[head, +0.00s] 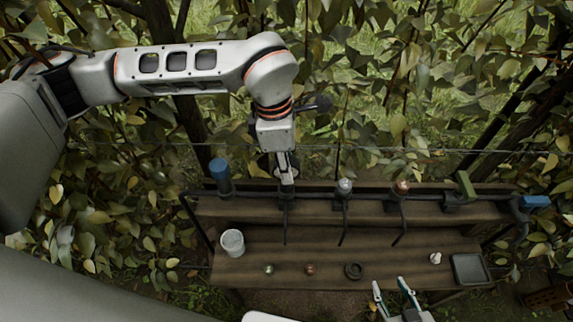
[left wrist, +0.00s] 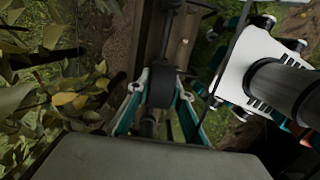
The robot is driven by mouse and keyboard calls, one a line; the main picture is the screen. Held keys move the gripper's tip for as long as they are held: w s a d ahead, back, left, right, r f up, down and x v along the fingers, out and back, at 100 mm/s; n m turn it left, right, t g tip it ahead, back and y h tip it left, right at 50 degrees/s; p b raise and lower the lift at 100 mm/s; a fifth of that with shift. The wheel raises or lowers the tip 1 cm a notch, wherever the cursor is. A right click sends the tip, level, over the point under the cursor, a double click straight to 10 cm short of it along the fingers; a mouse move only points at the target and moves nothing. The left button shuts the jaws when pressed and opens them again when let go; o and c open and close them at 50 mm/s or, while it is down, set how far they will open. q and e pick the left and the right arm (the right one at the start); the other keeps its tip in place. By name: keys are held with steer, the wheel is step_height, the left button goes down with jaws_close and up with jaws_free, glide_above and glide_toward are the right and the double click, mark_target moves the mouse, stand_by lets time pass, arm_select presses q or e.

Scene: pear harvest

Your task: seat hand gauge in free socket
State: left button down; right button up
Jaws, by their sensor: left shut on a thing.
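My left gripper (head: 286,180) reaches down from above to the dark pipe at the left of the row. A silver-topped fitting (head: 345,186) and a copper-topped fitting (head: 403,187) stand along the pipe to the right. My right gripper (head: 395,284) is open and empty at the bench's front edge.
A blue cylinder (head: 220,174), a green handle (head: 465,184) and a blue handle (head: 536,201) are on the pipe. Leaves and a wire lie behind.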

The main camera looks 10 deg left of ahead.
arm_select(q)
steer(key=shift+f, duration=0.15)
steer(key=shift+f, duration=0.25)
steer(key=c, duration=2)
jaws_free()
steer(key=shift+o, duration=1.4)
steer(key=shift+r, duration=0.4)
steer(key=r, duration=0.3)
steer(key=a+r, duration=0.1)
steer(key=r, duration=0.7)
steer(key=shift+s+a+r, duration=0.1)
steer(key=shift+s+a, duration=0.05)
steer(key=shift+a, duration=0.05)
